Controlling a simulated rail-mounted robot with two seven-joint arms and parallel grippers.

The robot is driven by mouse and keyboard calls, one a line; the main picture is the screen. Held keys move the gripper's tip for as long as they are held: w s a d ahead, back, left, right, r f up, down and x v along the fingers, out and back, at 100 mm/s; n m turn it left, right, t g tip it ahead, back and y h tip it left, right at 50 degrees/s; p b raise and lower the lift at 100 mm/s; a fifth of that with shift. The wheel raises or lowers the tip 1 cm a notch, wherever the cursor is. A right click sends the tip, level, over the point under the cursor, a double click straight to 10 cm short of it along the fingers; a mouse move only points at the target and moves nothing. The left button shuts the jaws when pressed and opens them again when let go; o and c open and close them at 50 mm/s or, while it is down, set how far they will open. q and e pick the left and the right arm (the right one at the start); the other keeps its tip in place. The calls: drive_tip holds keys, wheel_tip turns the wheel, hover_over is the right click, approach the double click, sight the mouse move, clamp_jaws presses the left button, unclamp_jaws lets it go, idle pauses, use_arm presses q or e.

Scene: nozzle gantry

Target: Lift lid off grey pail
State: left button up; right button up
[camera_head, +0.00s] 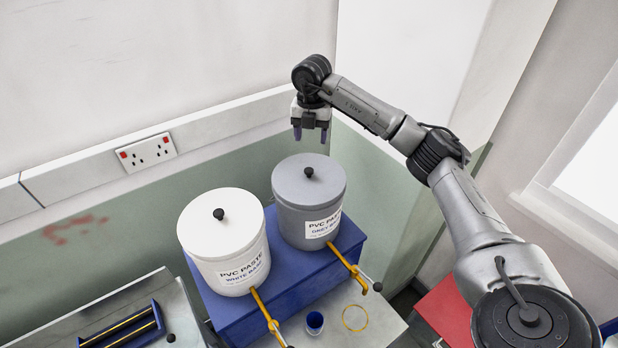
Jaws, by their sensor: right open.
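The grey pail (308,223) stands on a blue block, with a label reading PVC paste on its front. Its grey lid (290,183) is on top and has a small black knob (309,172) in the middle. My right gripper (311,136) is open and empty, pointing down. It appears above and behind the lid in the picture, apart from the knob. My left gripper is not in view.
A white pail (238,272) with a white lid (205,226) stands close on the left. Yellow nozzles (347,266) stick out in front of the blue block (292,290). A wall is behind.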

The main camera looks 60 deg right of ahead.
drive_tip(key=p, duration=0.1)
hover_over(309, 169)
drive_tip(key=f, duration=0.7)
drive_tip(key=shift+s+f, duration=0.25)
drive_tip(key=shift+s, duration=0.1)
drive_tip(key=shift+w+f+p, duration=0.1)
drive_tip(key=shift+f+p, duration=0.35)
drive_tip(key=shift+p, duration=0.15)
drive_tip(key=f, duration=0.1)
drive_tip(key=f+p, duration=0.1)
drive_tip(key=f, duration=0.1)
drive_tip(key=shift+w+a+f, duration=0.1)
drive_tip(key=shift+w+f, duration=0.05)
drive_tip(key=shift+w, duration=0.05)
drive_tip(key=shift+f+p, duration=0.35)
drive_tip(key=shift+f, duration=0.2)
drive_tip(key=c, duration=1.1)
drive_tip(key=shift+o, duration=0.2)
drive_tip(key=shift+r, duration=0.1)
